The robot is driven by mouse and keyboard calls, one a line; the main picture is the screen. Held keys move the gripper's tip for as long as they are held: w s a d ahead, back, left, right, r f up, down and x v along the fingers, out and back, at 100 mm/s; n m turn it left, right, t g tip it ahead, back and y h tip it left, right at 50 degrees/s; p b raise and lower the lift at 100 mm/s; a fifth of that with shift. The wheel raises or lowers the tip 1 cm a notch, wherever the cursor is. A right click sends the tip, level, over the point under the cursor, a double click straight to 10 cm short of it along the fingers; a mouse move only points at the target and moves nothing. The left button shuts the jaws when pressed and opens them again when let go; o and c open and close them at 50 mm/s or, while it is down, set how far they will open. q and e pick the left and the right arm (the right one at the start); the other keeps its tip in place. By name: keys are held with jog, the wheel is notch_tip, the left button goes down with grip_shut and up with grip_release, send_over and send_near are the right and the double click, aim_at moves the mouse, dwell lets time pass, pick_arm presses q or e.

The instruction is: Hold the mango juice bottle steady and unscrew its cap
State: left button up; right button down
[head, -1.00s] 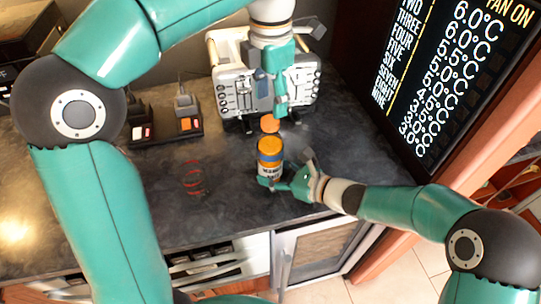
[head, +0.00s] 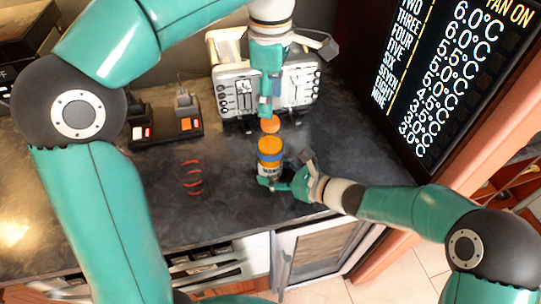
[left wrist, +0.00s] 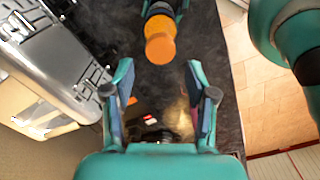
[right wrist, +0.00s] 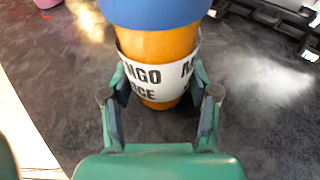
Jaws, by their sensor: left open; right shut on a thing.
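The mango juice bottle (head: 270,159) stands on the dark counter with an orange top, a blue band and a white label (right wrist: 150,78). My right gripper (head: 275,185) is shut around its orange, labelled body; it also shows in the right wrist view (right wrist: 160,105). An orange disc (head: 270,124), which looks like the cap, appears just behind the bottle top. I cannot tell whether it lies on the counter or is above it. My left gripper (head: 266,112) is open, just behind the disc. In the left wrist view the disc (left wrist: 160,48) is beyond the open fingers.
A silver appliance (head: 235,92) stands behind my left gripper. Dark charger blocks (head: 165,122) with red and orange parts sit at the back left. Red curved marks (head: 193,178) show on the counter (head: 225,195). A black temperature display (head: 430,90) stands at the right.

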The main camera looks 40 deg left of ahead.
aim_at(270, 121)
pick_arm(q)
jog(key=shift+f, duration=2.75)
grip_shut()
jog(key=n, duration=0.5)
jog(key=shift+n, duration=0.3)
jog(key=n, duration=0.3)
jog(key=shift+n, duration=0.4)
jog(key=shift+r, duration=0.2)
